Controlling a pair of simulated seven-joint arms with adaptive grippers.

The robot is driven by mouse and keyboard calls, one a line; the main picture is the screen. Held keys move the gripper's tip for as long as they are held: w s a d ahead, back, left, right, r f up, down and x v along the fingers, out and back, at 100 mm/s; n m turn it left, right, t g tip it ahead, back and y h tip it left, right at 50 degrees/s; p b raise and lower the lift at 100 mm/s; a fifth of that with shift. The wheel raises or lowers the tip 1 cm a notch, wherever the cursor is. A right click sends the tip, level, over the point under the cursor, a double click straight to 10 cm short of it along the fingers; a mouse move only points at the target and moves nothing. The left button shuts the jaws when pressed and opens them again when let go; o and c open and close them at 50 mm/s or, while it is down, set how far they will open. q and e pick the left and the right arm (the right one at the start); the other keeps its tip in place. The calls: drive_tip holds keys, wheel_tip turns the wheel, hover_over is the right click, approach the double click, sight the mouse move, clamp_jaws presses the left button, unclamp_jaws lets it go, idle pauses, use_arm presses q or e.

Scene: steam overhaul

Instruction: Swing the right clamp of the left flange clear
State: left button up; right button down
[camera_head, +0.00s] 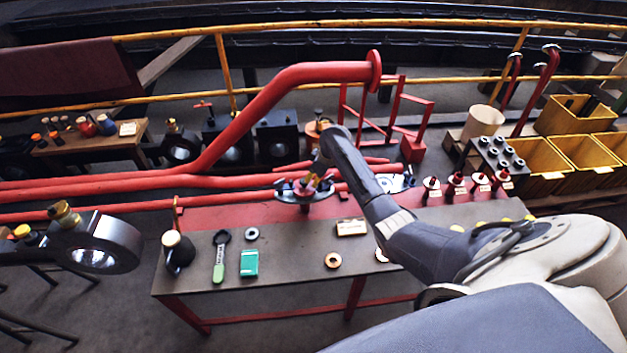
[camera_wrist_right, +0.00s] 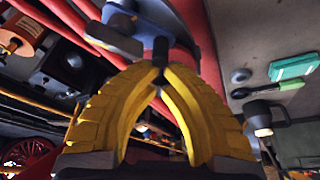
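The left flange (camera_head: 304,192) is a round metal joint on a short upright pipe at the bench's back edge, with several dark blue clamps around it. My right gripper (camera_head: 322,176) reaches down over its right part and hides some of it. In the right wrist view the yellow fingers (camera_wrist_right: 160,78) come together at their tips on a dark upright piece of a clamp (camera_wrist_right: 160,50). This looks like the right clamp, but the contact is small and dark. My left gripper is not in view.
The bench (camera_head: 290,278) carries a green-handled wrench (camera_head: 219,258), a green box (camera_head: 249,263), a black lamp-like item (camera_head: 176,251) and loose rings. Red pipes (camera_head: 130,185) run behind it. A second flange (camera_head: 392,183) lies to the right, beside several red-based bolts (camera_head: 455,184).

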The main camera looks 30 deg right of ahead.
sight(320, 183)
idle(0.6)
drive_tip(key=v, duration=1.2)
drive_tip(key=c, duration=2.2)
unclamp_jaws()
drive_tip(key=shift+s+d+r+h, duration=0.15)
drive_tip(key=shift+d+h, duration=0.25)
drive_tip(key=shift+d, duration=0.65)
drive_tip(key=shift+w+a+f+m, duration=0.4)
drive_tip(key=shift+a+m, duration=0.1)
drive_tip(key=shift+a, duration=0.1)
drive_tip(key=shift+w+a+f+m, duration=0.4)
drive_tip(key=shift+a+m, duration=0.1)
drive_tip(key=shift+a, duration=0.15)
